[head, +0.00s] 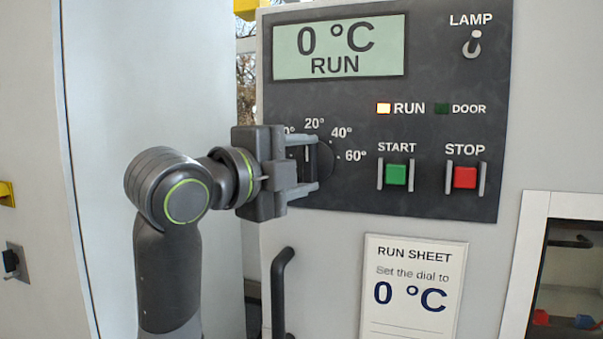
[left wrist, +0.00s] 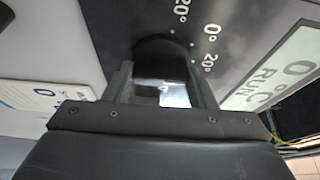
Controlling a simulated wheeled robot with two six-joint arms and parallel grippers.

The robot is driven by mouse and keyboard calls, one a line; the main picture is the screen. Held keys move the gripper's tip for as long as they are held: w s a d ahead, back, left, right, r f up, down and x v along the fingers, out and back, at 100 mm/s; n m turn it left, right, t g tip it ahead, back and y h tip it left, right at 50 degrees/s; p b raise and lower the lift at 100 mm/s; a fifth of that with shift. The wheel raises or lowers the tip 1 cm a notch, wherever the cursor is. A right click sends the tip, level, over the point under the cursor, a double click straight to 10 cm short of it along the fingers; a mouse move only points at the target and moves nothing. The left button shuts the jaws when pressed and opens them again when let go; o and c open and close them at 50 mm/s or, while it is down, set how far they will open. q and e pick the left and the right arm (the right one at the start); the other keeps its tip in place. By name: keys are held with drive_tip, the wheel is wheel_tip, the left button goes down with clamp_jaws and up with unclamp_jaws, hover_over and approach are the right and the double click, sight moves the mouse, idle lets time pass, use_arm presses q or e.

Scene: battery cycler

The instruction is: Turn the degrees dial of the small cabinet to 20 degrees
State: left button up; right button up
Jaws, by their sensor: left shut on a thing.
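The dark round degrees dial (head: 325,158) sits at the lower left of the cabinet's control panel. Printed marks around it show 20°, 40° and 60°; one further left is partly covered. My left gripper (head: 309,163) reaches in from the left and is shut on the dial, one finger above and one below. The dial's pointer is hidden. In the left wrist view the dial (left wrist: 161,45) shows as a dark disc beyond the fingers of the gripper (left wrist: 162,85). The display (head: 340,48) reads 0 °C RUN. My right gripper is not in view.
Right of the dial are the green START button (head: 397,174) and red STOP button (head: 465,177). The LAMP switch (head: 472,44) is above. The RUN light (head: 383,108) is lit. A run sheet (head: 412,290) reads "Set the dial to 0 °C". A black handle (head: 279,295) stands below the gripper.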

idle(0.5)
use_arm(q)
drive_tip(key=o, duration=1)
drive_tip(key=shift+w, duration=0.1)
drive_tip(key=b+v, duration=0.5)
drive_tip(key=v, duration=1.2)
drive_tip(key=shift+a+r, duration=0.15)
drive_tip(key=shift+a, duration=0.1)
